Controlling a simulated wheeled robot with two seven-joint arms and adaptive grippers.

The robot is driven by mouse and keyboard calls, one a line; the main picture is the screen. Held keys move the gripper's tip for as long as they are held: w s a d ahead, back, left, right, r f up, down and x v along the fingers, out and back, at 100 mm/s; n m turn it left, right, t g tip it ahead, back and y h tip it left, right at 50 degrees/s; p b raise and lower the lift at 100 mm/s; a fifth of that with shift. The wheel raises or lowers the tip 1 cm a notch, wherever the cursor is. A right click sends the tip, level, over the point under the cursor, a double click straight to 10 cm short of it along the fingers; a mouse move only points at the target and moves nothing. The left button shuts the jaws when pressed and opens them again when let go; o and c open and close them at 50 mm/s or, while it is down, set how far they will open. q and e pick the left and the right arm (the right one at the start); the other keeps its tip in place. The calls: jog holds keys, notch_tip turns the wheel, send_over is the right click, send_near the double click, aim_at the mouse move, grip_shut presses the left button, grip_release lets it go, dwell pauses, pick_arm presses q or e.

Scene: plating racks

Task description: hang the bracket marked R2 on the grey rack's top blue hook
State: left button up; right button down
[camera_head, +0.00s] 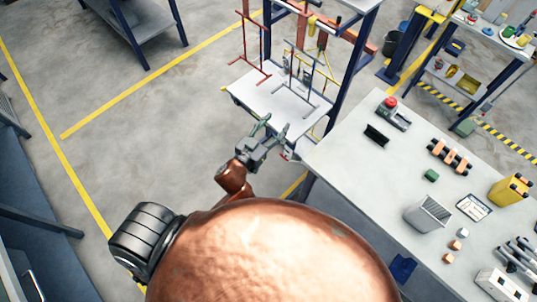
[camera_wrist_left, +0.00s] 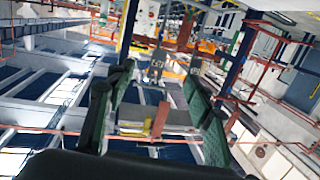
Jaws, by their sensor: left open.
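My left gripper (camera_head: 271,126) is open with nothing between its fingers, at the near edge of the small white table. Its two green-padded fingers also show in the left wrist view (camera_wrist_left: 160,80). The grey rack (camera_head: 290,72) stands on that table, beyond the gripper. Its blue hooks are too small to make out. In the left wrist view two small grey pieces, one at left (camera_wrist_left: 157,66) and one at right (camera_wrist_left: 195,66), show beyond the fingers. I cannot read their marks, nor tell which thing is bracket R2. My right gripper is not in view.
A red rack (camera_head: 245,45) stands left of the grey one on the white table (camera_head: 265,93). A blue-posted frame rises behind. The large worktable (camera_head: 350,165) at right carries a red-button box (camera_head: 392,110), a grey bin (camera_head: 428,213) and copper-coloured parts (camera_head: 450,155).

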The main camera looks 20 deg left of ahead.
pick_arm(q)
jog(key=s+f+n+t+y+b, duration=0.1)
jog(key=s+f+y+b, duration=0.1)
jog(key=s+f+b, duration=0.45)
jog(key=s+a+f+g, duration=0.1)
jog(key=s+f+g, duration=0.2)
jog(key=f, duration=1.1)
jog(key=s+f+g, duration=0.2)
jog(key=f, duration=1.2)
jog(key=s+a+f+g, duration=0.1)
jog(key=s+f+g, duration=0.2)
jog(key=f, duration=1.1)
jog(key=s+a+f+m+g+b, duration=0.1)
jog(key=s+a+f+g, duration=0.15)
jog(key=s+f, duration=0.6)
jog(key=s+a+f+g, duration=0.2)
jog(key=s+a+f, duration=0.1)
jog(key=s+f, duration=0.55)
jog(key=s+a+f+g, duration=0.2)
jog(key=s+f, duration=0.2)
jog(key=s, duration=0.4)
jog(key=s+a+f+g, duration=0.2)
jog(key=s+f, duration=0.3)
jog(key=s, duration=0.3)
jog(key=shift+s+f+y, duration=0.15)
jog(key=shift+s+y, duration=0.1)
jog(key=shift+y, duration=0.15)
jog(key=shift+a, duration=0.1)
